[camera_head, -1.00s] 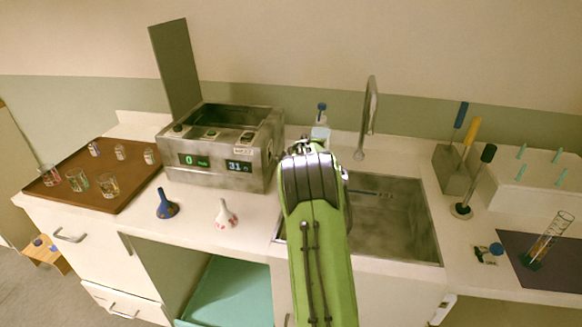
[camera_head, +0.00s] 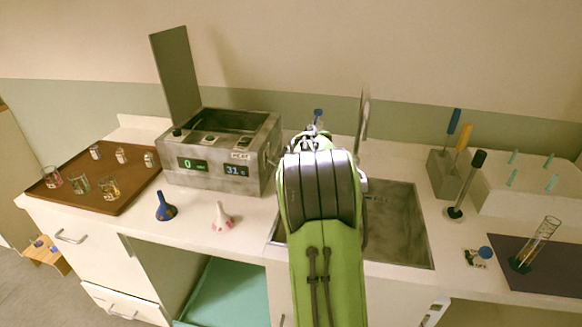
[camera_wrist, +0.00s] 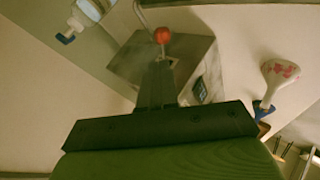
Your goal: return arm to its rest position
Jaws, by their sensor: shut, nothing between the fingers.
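My arm is green with dark grey bands and reaches up the middle of the head view, over the front of the sink (camera_head: 402,225). It hides the hand in that view. In the wrist view my gripper (camera_wrist: 158,72) shows as dark fingers closed together with nothing held. Beyond its tips is a small red ball (camera_wrist: 162,35), in front of a grey metal surface.
The metal heater box (camera_head: 222,150), lid raised, stands left of the arm. A brown tray (camera_head: 130,192) with several small glasses is at far left. The tap (camera_head: 363,125) rises behind the sink. A tool block (camera_head: 440,172) and a dark mat (camera_head: 560,270) with a cylinder are right.

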